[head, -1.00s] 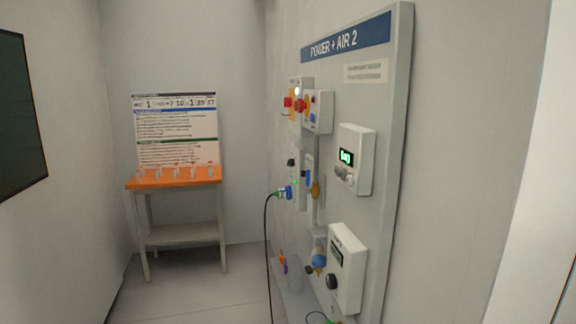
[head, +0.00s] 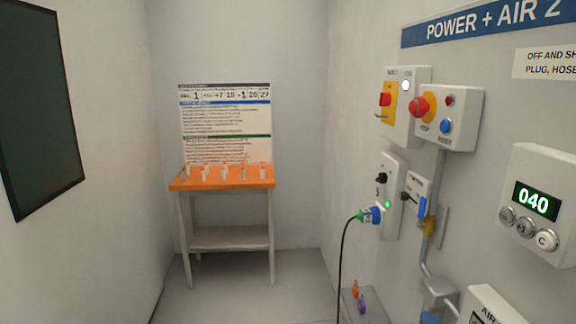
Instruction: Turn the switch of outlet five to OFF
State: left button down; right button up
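The outlet unit (head: 391,205) is a tall white box on the wall panel at the right in the head view. It has a black rotary switch (head: 381,178) near its top and a lit green lamp (head: 387,205) below. A blue and green plug (head: 370,215) sits in its lower part, with a dark cable hanging down. The outlet's number and the switch's marked position are too small to read. Neither of my grippers is in view.
The panel (head: 470,80) also carries a red emergency button (head: 419,107), a display reading 040 (head: 536,199) and a blue-handled valve (head: 422,208). An orange-topped table (head: 222,180) with several small items stands at the back before a notice board. Floor between is clear.

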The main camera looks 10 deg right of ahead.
aim_at(383, 178)
jog(key=i+j, duration=0.15)
jog(key=i, duration=0.55)
jog(key=i+j, duration=0.1)
jog(key=i, duration=0.6)
